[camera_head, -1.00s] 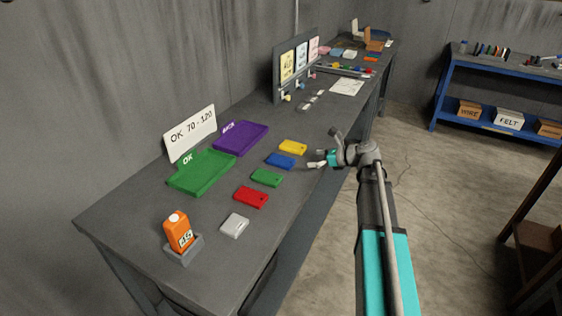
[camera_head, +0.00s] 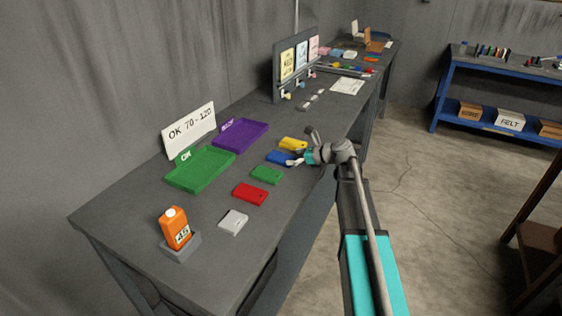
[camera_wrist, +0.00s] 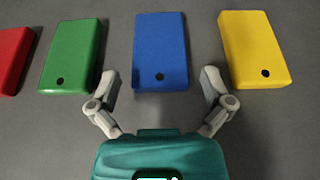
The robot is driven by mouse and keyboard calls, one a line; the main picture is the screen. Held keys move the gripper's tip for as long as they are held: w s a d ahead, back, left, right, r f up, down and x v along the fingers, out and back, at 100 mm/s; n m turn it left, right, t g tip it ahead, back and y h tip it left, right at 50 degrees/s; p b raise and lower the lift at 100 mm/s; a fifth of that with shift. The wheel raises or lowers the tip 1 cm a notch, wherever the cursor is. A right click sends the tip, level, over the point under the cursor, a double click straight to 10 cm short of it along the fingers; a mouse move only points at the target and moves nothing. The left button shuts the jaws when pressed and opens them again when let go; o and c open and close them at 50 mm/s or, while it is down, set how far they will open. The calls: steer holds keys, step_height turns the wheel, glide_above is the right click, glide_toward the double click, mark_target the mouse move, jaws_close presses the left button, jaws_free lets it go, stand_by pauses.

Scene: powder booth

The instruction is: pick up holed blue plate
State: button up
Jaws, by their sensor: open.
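The holed blue plate (camera_head: 278,158) lies flat on the dark bench between the yellow plate (camera_head: 293,144) and the green plate (camera_head: 267,175). In the wrist view the blue plate (camera_wrist: 160,50) is at the top centre, with its dark hole near the edge closest to me. My gripper (camera_head: 296,160) is at the right end of the blue plate. In the wrist view my gripper (camera_wrist: 160,84) is open and empty. Its two fingers stand apart, one on each side of the blue plate's near end. Whether they touch it or how high they are, I cannot tell.
In the wrist view the green plate (camera_wrist: 73,55) and yellow plate (camera_wrist: 253,48) flank the fingers closely. A red plate (camera_head: 250,194) and a grey plate (camera_head: 233,222) lie nearer. Green OK tray (camera_head: 170,182), purple tray (camera_head: 262,127) and orange bottle (camera_head: 174,229) stand on the bench.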

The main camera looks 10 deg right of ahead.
mark_target(280, 156)
stand_by(0.3)
steer(key=shift+r+b+x, duration=0.15)
steer(key=shift+b+x, duration=0.2)
steer(key=shift+x, duration=0.95)
steer(key=shift+r+b+x, duration=0.1)
steer(key=shift+b+x, duration=0.25)
steer(key=shift+x, duration=0.95)
steer(key=shift+a, duration=0.1)
steer(key=shift+c, duration=0.3)
steer(key=c, duration=1)
steer(key=shift+r, duration=0.2)
step_height(280, 156, up, 2)
steer(key=shift+p, duration=1.25)
steer(key=s+r+p, duration=1)
steer(key=s, duration=0.4)
steer(key=shift+r+p, duration=0.3)
steer(key=shift+r, duration=0.05)
